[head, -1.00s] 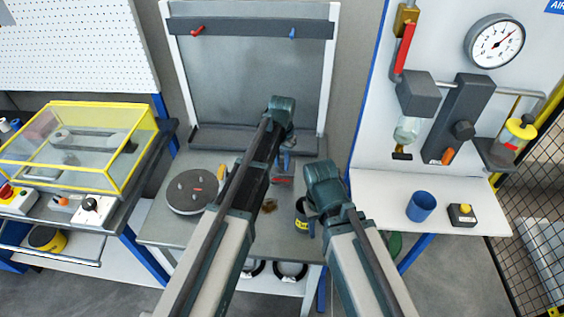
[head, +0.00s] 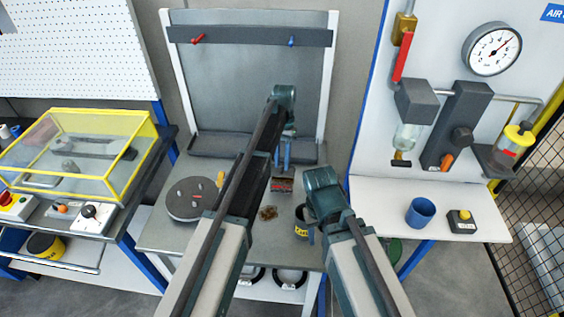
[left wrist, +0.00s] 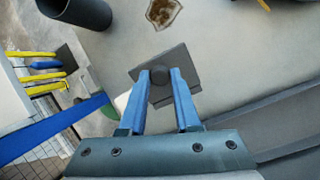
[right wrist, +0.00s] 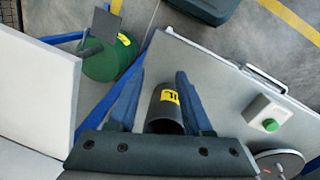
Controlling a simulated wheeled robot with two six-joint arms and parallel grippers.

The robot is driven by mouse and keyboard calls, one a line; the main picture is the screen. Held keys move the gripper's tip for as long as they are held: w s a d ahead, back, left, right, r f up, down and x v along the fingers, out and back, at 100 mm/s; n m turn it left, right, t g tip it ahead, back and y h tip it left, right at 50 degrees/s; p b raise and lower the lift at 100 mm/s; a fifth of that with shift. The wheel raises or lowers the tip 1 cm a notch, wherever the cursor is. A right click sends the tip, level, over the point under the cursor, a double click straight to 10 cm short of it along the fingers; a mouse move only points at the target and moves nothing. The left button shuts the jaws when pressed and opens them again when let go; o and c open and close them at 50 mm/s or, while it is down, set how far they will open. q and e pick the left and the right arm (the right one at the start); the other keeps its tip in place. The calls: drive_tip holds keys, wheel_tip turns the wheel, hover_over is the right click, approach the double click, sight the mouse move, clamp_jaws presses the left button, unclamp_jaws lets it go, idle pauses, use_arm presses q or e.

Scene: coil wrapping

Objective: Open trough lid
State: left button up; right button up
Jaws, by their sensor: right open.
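The trough (head: 283,186) is a small dark box with a reddish front, near the back middle of the grey table in the head view. Its lid (left wrist: 177,58) is a flat grey square plate with a dark round knob (left wrist: 159,76), seen from above in the left wrist view. My left gripper (head: 282,162) points down over the trough. Its blue fingers (left wrist: 158,74) stand on both sides of the knob and appear closed on it. Whether the lid is lifted is hard to tell. My right gripper (right wrist: 162,78) is open and empty, near a dark cup with a yellow label (right wrist: 168,98).
A round dark disc with pegs (head: 192,198) lies left on the table (head: 160,235). A brown patch (head: 268,213) lies in front of the trough. A grey backboard (head: 245,90) rises behind. A blue cup (head: 420,211) stands on the right bench.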

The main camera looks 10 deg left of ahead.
use_arm(q)
drive_tip(key=o, duration=0.5)
drive_tip(key=shift+w+r, duration=0.1)
drive_tip(key=shift+r, duration=0.05)
drive_tip(key=p+v, duration=1.1)
drive_tip(key=shift+w+r, duration=0.15)
drive_tip(key=shift+r, duration=0.15)
